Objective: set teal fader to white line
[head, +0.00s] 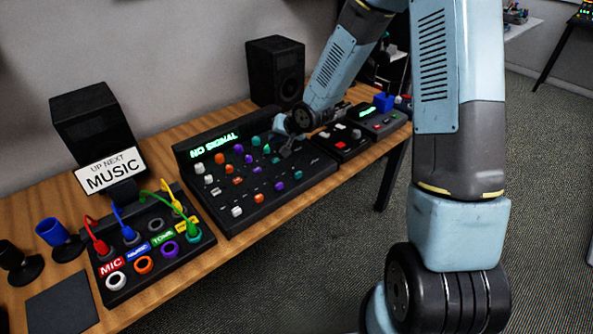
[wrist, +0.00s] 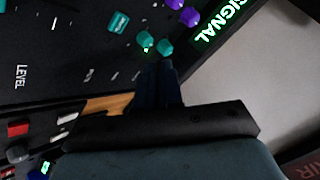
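The mixer (head: 225,222) is a black panel on the wooden table with a lit "NO SIGNAL" display. A teal block-shaped cap (wrist: 119,22), which looks like the teal fader, sits between two round teal knobs (wrist: 165,48) and the "LEVEL" lettering in the wrist view. It seems to be the teal cap (head: 275,160) in the head view. My gripper (head: 287,149) is over the mixer's right part. In the wrist view my gripper's dark fingers (wrist: 165,70) look together and empty, apart from the teal cap. Small white marks show on the panel; I cannot tell which is the white line.
Other teal knobs (head: 298,174) and purple knobs (head: 279,186) stand close by on the mixer. A small black device (head: 343,142) is right of the mixer. A patch box with plugged cables (head: 150,250) is at left. Two black speakers (head: 275,70) stand behind.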

